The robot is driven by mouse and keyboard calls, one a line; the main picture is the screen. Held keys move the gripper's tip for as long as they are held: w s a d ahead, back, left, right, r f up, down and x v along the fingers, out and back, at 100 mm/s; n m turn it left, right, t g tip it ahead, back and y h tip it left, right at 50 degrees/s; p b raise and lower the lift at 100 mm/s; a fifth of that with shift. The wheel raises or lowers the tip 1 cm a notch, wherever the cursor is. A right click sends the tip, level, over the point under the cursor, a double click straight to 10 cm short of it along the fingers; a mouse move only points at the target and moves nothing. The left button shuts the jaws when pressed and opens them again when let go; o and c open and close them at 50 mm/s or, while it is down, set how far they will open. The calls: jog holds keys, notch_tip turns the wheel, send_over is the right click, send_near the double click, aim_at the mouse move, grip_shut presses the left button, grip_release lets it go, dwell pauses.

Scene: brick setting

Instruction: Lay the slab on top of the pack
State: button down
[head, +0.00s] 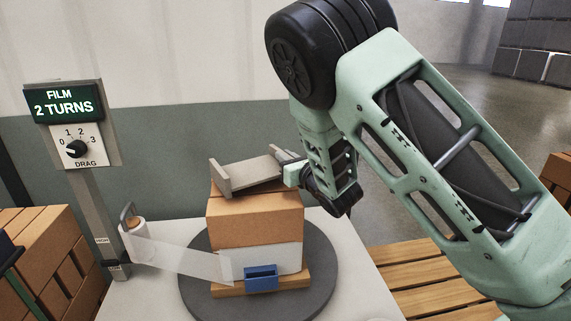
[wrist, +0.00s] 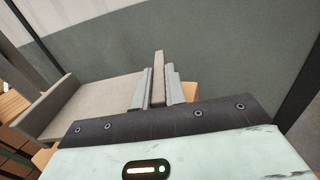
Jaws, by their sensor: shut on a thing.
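The slab (head: 248,175) is a grey-beige plate with an upturned lip at each end. It is just over the top of the pack (head: 255,218), tilted with its left end lower; I cannot tell whether it touches. The pack is an orange-brown block with pale film around its lower part. My gripper (head: 291,171) is at the slab's right end, shut on that lip. In the wrist view the gripper (wrist: 158,88) pinches the upright lip, and the slab (wrist: 90,105) extends left. Much of the pack's top is hidden by the slab.
The pack stands on a dark round turntable (head: 323,275) on a white table. A film strip (head: 185,260) runs to a roll (head: 133,235) on the left post. A blue clip (head: 262,277) sits at the pack's front. A sign reads "FILM 2 TURNS" (head: 63,103). Brick stacks stand left.

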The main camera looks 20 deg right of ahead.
jog(key=shift+f, duration=0.9)
jog(key=shift+f, duration=0.15)
jog(key=c, duration=1.5)
grip_release()
jog(key=shift+o, duration=0.2)
jog(key=shift+r, duration=0.2)
jog(key=s+d+p, duration=0.1)
jog(key=s+d, duration=0.1)
jog(key=s, duration=0.9)
jog(key=shift+s+d, duration=0.2)
jog(key=shift+s, duration=0.2)
